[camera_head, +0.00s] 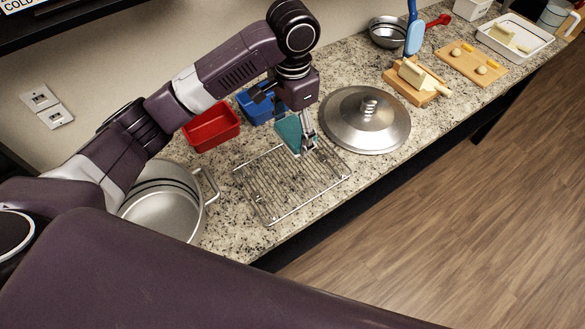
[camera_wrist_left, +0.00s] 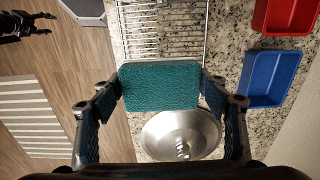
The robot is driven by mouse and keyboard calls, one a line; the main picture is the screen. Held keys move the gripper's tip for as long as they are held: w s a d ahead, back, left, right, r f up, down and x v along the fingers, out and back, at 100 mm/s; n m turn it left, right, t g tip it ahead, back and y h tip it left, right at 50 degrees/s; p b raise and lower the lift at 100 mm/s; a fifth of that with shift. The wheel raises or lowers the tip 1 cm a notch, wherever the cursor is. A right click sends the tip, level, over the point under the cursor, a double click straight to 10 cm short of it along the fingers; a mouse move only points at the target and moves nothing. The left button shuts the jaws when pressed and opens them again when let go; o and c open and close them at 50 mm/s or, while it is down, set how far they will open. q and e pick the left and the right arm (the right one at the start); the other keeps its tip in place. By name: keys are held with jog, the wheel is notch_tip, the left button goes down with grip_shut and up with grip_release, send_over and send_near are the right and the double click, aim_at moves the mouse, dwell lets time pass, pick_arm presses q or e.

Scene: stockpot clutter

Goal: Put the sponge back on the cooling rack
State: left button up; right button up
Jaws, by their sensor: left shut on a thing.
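A teal sponge (camera_head: 291,133) is held in my left gripper (camera_head: 307,143) over the far right part of the wire cooling rack (camera_head: 270,190). The left wrist view shows the sponge (camera_wrist_left: 160,86) between the two fingers of the gripper (camera_wrist_left: 160,92), which are shut on its sides. The rack (camera_wrist_left: 165,30) shows behind the sponge in that view. The sponge hides part of the rack. I cannot tell whether the sponge touches the wires. The rack lies flat on the granite counter.
A large metal lid (camera_head: 365,119) lies just right of the rack. A metal pot (camera_head: 165,205) stands to its left. A red bin (camera_head: 211,128) and a blue bin (camera_head: 262,104) stand behind it. Cutting boards (camera_head: 417,85) are farther right. The rack's surface looks otherwise clear.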

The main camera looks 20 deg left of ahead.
aim_at(292, 141)
pick_arm(q)
notch_tip(292, 141, down, 11)
jog(key=shift+a+p, duration=0.1)
jog(key=shift+p, duration=0.9)
notch_tip(292, 141, down, 4)
jog(key=shift+p, duration=0.4)
jog(key=shift+f, duration=0.35)
pick_arm(e)
jog(key=r, duration=0.1)
jog(key=w+r, duration=0.1)
jog(key=r, duration=0.1)
jog(key=shift+w+d+r, duration=0.1)
jog(key=shift+d+r, duration=0.05)
jog(key=shift+d, duration=0.05)
pick_arm(q)
jog(key=shift+f, duration=0.1)
jog(key=o, duration=0.8)
jog(key=shift+o, duration=0.9)
pick_arm(e)
jog(key=shift+a, duration=0.35)
pick_arm(q)
notch_tip(292, 141, up, 12)
jog(key=b, duration=0.3)
jog(key=shift+f, duration=0.1)
jog(key=shift+r, duration=0.3)
pick_arm(e)
jog(key=f, duration=0.3)
jog(key=shift+d+f, duration=0.15)
jog(key=shift+d, duration=0.1)
